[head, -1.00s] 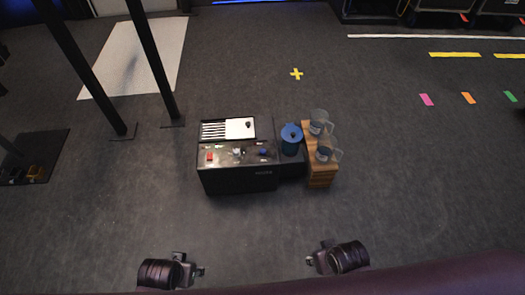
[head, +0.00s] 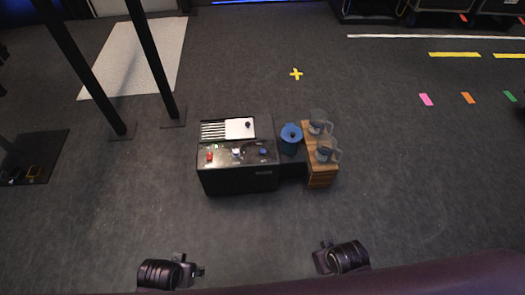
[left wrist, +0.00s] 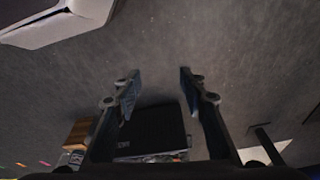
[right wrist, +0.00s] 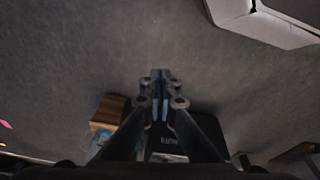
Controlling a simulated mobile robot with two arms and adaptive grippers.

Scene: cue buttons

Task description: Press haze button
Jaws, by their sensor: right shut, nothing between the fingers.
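A black console (head: 238,182) stands on the floor in the middle of the head view. Its top carries a red button (head: 210,157), a white button (head: 236,153) and a blue button (head: 262,152). Their labels are too small to read, so I cannot tell which is haze. My left gripper (head: 201,271) is open and empty, in front of the console to the left. My right gripper (head: 318,257) is shut and empty, in front to the right. Neither touches the console. The console also shows in the left wrist view (left wrist: 155,128) and the right wrist view (right wrist: 200,125).
A slider panel (head: 215,131) sits at the console's back. A blue-lidded canister (head: 291,140) and a wooden block (head: 321,177) with two clear mugs (head: 326,150) stand close to its right. Black posts (head: 152,60) rise at left. The floor in front is clear.

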